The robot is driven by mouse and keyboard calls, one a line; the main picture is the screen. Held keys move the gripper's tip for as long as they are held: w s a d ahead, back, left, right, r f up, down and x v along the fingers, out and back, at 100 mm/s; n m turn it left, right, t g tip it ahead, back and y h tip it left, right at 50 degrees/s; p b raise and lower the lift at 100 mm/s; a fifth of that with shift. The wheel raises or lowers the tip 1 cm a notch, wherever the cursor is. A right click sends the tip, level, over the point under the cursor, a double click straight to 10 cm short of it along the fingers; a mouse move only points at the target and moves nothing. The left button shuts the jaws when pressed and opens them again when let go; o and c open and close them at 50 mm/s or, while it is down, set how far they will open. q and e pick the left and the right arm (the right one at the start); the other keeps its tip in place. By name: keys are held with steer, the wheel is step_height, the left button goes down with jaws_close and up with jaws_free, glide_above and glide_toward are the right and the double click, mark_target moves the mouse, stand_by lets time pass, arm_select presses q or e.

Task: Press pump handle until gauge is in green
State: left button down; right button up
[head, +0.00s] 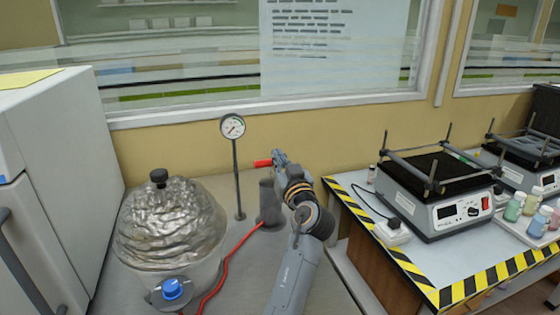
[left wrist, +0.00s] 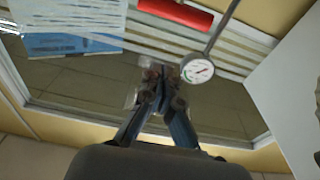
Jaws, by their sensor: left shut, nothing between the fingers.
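The pump's red handle (head: 263,163) sticks out to the left at the top of the grey pump cylinder (head: 268,202). It shows as a red bar (left wrist: 178,12) at the top of the left wrist view. The round white gauge (head: 232,126) stands on a thin post left of the pump. Its needle seems to point lower left, away from the green at its upper right. It also shows in the left wrist view (left wrist: 197,69). My left gripper (head: 278,157) is shut and empty, close by the handle's right end; contact is unclear. My right gripper is out of view.
A silvery domed vessel (head: 170,222) with a black knob and blue valve (head: 172,288) stands left of the pump. A red hose (head: 228,262) runs between them. A white cabinet (head: 60,165) is at the left. A hotplate device (head: 435,195) and bottles stand on the striped table at right.

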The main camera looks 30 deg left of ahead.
mark_target(270, 163)
arm_select(q)
steer(key=w+a, duration=0.1)
steer(key=w+a+f+p, duration=0.1)
steer(key=a, duration=0.1)
steer(key=w+a+f+p, duration=0.1)
steer(key=w, duration=0.1)
steer(key=shift+a, duration=0.35)
steer(key=shift+s+d+f, duration=0.1)
steer(key=shift+f, duration=0.4)
